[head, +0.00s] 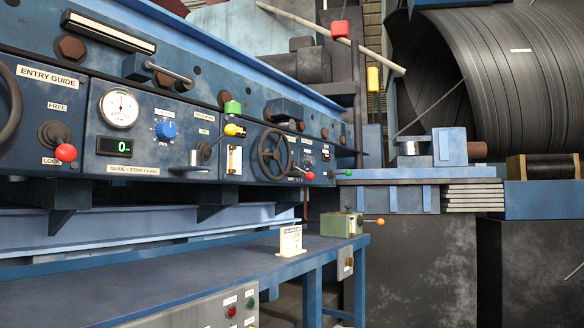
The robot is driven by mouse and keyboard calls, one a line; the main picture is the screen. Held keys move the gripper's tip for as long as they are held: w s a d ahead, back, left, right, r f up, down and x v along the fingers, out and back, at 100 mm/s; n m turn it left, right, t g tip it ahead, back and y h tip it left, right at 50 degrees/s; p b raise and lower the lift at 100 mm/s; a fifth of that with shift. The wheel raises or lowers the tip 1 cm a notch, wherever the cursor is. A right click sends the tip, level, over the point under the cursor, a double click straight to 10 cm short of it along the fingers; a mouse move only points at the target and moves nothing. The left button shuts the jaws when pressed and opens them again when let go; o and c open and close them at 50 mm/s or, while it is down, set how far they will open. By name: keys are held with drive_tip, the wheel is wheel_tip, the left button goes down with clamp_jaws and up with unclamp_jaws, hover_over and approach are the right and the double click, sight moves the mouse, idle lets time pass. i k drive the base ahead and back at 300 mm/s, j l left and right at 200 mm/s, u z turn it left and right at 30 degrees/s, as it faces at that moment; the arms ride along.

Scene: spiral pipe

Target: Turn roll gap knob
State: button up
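A blue round knob (166,130) with a white dial scale around it sits on the blue control panel (190,165), right of a round white gauge (120,108). The small label above this knob is too small to read, so I cannot confirm that it is the roll gap knob. A dark display (119,147) with green digits is left of and below the knob. My gripper is not in view, and nothing covers the knob.
A red-tipped lever (65,152), a yellow-tipped lever (233,130) and a dark handwheel (273,152) stick out from the panel. Below is a blue table (190,275) with a small white card stand (291,241) and a green box (341,224). A large spiral pipe (490,70) stands at right.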

sight(309, 162)
drive_tip(key=l+u, duration=0.5)
drive_tip(key=l, duration=0.35)
drive_tip(key=i+l, duration=0.35)
